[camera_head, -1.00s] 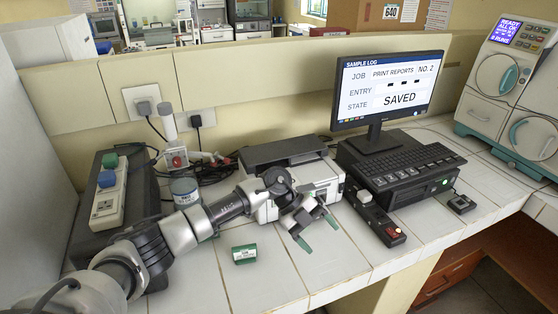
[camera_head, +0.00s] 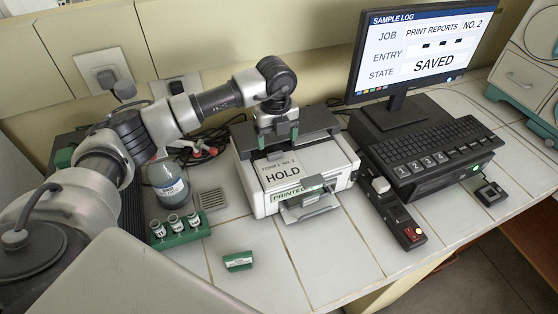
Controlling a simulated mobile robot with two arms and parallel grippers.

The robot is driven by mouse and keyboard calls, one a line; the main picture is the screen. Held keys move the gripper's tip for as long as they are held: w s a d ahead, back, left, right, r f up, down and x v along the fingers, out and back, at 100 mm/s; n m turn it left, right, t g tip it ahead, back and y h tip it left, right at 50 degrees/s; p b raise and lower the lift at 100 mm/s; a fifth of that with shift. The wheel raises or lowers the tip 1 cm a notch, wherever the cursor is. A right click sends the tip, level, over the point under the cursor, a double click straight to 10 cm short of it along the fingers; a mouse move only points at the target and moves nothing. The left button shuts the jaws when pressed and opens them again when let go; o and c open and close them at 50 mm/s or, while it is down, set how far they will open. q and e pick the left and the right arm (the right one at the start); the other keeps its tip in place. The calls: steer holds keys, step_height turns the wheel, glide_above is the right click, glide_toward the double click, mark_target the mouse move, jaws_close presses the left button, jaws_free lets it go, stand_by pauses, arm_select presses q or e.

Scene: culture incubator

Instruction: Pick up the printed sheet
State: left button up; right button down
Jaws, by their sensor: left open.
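The printed sheet (camera_head: 283,174), white with "FORM 2 NO. 2" and "HOLD" on it, lies on top of the printer (camera_head: 341,174). A green-lettered "PRINTED" label (camera_head: 287,195) is at its front edge. My left gripper (camera_head: 278,140) is over the back of the printer, just behind the sheet's far edge, pointing down with its green-tipped fingers apart. Nothing shows between the fingers. I cannot tell whether they touch the printer. My right gripper is not in view.
A small green box (camera_head: 238,261) lies in front. A monitor (camera_head: 418,50), keyboard (camera_head: 424,150) and red-button switch box (camera_head: 409,232) stand right.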

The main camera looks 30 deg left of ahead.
mark_target(276, 154)
arm_select(q)
steer(key=shift+f, duration=0.4)
step_height(276, 154, down, 4)
steer(key=p, duration=0.2)
steer(key=shift+a+f+p, duration=0.1)
steer(key=shift+p, duration=0.25)
steer(key=shift+f, duration=0.55)
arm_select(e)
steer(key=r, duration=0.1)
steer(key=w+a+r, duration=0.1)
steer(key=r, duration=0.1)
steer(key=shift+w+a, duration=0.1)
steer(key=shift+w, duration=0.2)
arm_select(q)
steer(key=c, duration=0.9)
steer(key=shift+c, duration=0.5)
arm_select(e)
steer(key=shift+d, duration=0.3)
arm_select(q)
steer(key=shift+w+r, duration=0.1)
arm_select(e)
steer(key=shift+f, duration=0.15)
